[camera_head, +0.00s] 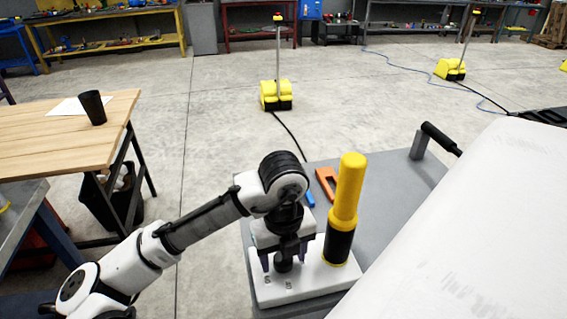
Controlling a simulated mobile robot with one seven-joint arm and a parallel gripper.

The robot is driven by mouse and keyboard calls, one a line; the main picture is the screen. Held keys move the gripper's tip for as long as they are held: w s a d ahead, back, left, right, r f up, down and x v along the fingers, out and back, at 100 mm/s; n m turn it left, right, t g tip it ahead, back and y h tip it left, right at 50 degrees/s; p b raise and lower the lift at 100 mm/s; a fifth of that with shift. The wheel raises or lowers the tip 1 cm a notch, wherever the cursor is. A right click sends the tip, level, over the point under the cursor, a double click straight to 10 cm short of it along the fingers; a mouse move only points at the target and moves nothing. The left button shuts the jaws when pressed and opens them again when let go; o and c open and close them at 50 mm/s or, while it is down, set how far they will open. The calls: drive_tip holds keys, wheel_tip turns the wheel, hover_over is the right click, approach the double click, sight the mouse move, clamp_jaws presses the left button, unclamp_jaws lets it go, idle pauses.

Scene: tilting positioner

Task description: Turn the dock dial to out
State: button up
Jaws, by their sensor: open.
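The white dock (318,285) lies on a grey surface at the lower middle of the head view. A dark knob, which looks like the dock dial (284,264), stands on its left part, with small dark marks on the dock in front of it. I cannot read the marks or the dial's setting. My gripper (284,258) points down over the dial, its purple fingertips apart on either side of it. I cannot tell if they touch it. A yellow cylinder with a black lower end (347,205) stands upright on the dock, right beside my gripper.
An orange item (327,183) and a blue item (309,198) lie behind my gripper on the grey surface (400,185). A black handle (440,138) rises at its back right. A large white slab (480,230) fills the right. A wooden table (50,135) with a black cup (93,107) stands left.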

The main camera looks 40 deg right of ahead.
drive_tip(key=shift+r, duration=0.1)
wheel_tip(320, 180, up, 14)
idle(0.5)
drive_tip(key=shift+f, duration=0.2)
